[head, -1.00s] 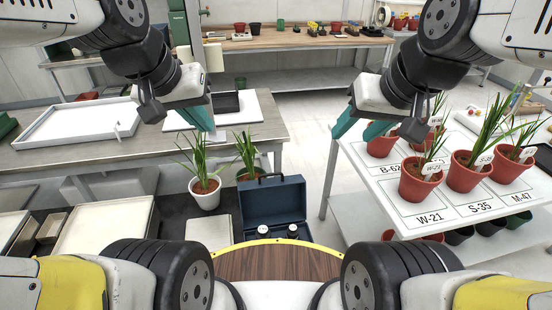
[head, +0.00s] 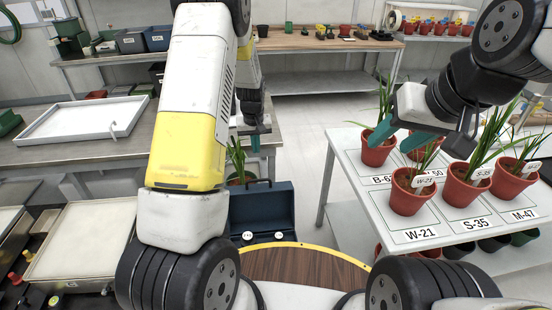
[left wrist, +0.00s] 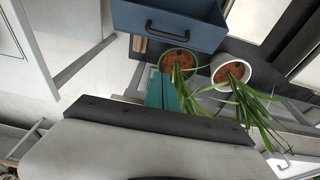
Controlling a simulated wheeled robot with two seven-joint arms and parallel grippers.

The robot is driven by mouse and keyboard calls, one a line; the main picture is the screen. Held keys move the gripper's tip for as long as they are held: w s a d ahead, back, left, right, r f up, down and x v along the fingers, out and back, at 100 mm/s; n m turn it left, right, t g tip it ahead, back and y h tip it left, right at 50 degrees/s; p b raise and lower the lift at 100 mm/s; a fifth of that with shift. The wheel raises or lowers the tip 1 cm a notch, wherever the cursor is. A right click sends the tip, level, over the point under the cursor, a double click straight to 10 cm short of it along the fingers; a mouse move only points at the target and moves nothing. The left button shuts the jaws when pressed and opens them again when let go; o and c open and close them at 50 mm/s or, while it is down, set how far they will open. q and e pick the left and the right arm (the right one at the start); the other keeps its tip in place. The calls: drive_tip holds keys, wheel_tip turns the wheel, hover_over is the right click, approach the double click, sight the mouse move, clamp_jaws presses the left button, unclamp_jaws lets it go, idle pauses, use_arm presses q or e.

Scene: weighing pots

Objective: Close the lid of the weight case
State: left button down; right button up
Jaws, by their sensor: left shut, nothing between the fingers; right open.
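The dark blue weight case (head: 262,208) stands low in the middle of the head view, behind the brown round top. Its lid is raised, with a dark handle on the upper edge. Pale-topped weights (head: 248,235) show in front of the lid. In the left wrist view the case (left wrist: 185,18) is at the top, handle side visible. My left gripper (head: 255,143) is shut and empty, beyond and above the case, apart from it; its teal fingers also show in the left wrist view (left wrist: 165,93). My right gripper (head: 400,137) is open and empty near the potted plants.
A green pot with a plant (head: 240,176) stands behind the case; a white pot (left wrist: 230,70) is beside it in the left wrist view. Several red pots (head: 408,192) fill the white table at the right. The grey workbench (head: 90,152) is at the left.

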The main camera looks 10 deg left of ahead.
use_arm(q)
drive_tip(key=x, duration=0.3)
hover_over(260, 185)
drive_tip(key=w, duration=0.1)
drive_tip(key=x, duration=0.3)
drive_tip(key=s+x, duration=0.1)
drive_tip(key=x, duration=0.4)
drive_tip(key=shift+s+f, duration=0.3)
drive_tip(key=shift+f, duration=0.2)
drive_tip(key=shift+s+d, duration=0.2)
drive_tip(key=shift+s, duration=0.45)
